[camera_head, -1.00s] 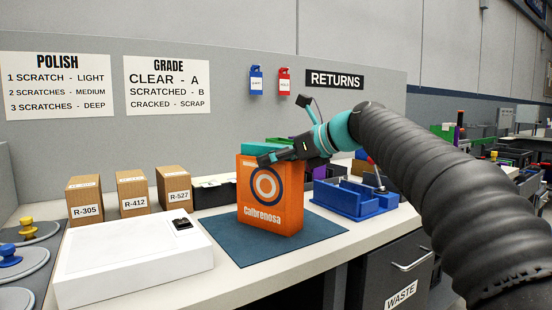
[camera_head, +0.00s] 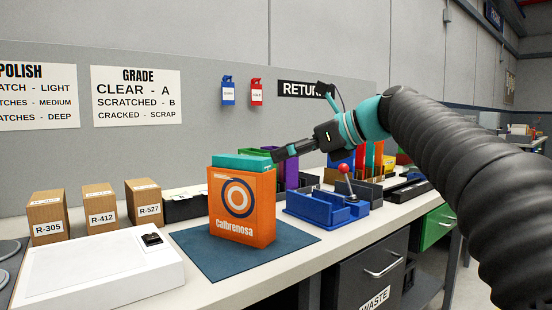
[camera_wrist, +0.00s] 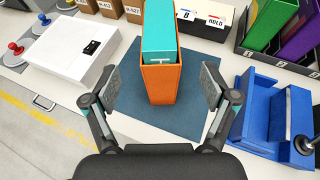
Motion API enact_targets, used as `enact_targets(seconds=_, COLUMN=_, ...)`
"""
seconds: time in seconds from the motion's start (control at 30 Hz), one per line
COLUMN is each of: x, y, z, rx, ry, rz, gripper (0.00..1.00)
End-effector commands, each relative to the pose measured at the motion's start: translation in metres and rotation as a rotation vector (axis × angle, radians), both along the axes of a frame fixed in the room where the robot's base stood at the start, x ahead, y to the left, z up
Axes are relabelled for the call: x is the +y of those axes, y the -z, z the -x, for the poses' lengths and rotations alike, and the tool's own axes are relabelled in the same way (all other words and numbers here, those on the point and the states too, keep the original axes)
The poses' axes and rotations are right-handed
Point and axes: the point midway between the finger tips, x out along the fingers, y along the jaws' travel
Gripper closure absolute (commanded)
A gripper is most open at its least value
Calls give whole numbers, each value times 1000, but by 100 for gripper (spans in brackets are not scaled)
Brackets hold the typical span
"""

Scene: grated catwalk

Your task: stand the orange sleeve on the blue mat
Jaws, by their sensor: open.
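The orange sleeve (camera_head: 241,207), marked "Calbrenosa", stands upright on the blue mat (camera_head: 198,254). A teal case (camera_head: 240,161) sits inside it, its top showing above the sleeve's open upper end. In the wrist view the sleeve (camera_wrist: 161,84) and the teal case (camera_wrist: 159,40) are seen from above, with the mat (camera_wrist: 126,125) around the base. My gripper (camera_head: 276,153) is above and to the right of the sleeve in the head view. In the wrist view my gripper (camera_wrist: 162,88) is open, its fingers apart on either side of the sleeve, with gaps between.
A white box (camera_head: 95,268) lies left of the mat. Cardboard boxes (camera_head: 101,205) stand behind it. A blue fixture (camera_head: 322,208) with a red-knobbed lever stands to the right. Several coloured cases in racks stand behind that.

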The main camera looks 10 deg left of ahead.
Motion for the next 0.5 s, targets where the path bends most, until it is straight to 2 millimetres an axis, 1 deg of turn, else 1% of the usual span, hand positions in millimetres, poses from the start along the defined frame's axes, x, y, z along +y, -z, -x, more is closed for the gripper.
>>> enact_targets(seconds=0.1, x=-5, y=-2, z=1, rx=0, ry=1, rz=0, gripper=15)
enact_targets(seconds=0.37, x=-6, y=-1, z=3, rx=-7, ry=1, rz=8, gripper=15)
enact_targets(seconds=0.47, x=-14, y=8, z=9, rx=-61, ry=0, rz=59, gripper=15)
enact_targets(seconds=0.5, x=-20, y=16, z=14, rx=-100, ry=-2, rz=99, gripper=15)
